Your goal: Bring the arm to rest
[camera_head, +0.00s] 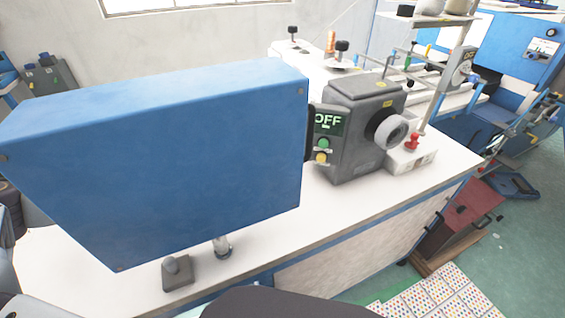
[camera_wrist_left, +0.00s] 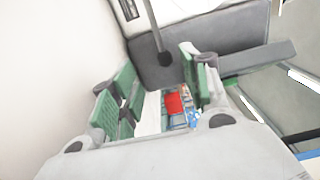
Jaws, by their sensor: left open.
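My left gripper (camera_wrist_left: 157,76) shows in the left wrist view. Its green-padded fingers stand apart with nothing between them. Beyond the fingers is a dark grey block-shaped surface with a thin grey rod in front. Farther down between the fingers a small red patch shows, too small to make out. In the head view neither gripper can be made out; only pale grey parts show at the lower left edge. My right gripper is in neither view.
A large blue machine housing (camera_head: 170,150) stands on a white table (camera_head: 340,215), beside a grey control box (camera_head: 350,130) reading OFF. A small grey block (camera_head: 178,273) sits near the table's front edge. A red object (camera_head: 470,205) stands right of the table. Green floor is at right.

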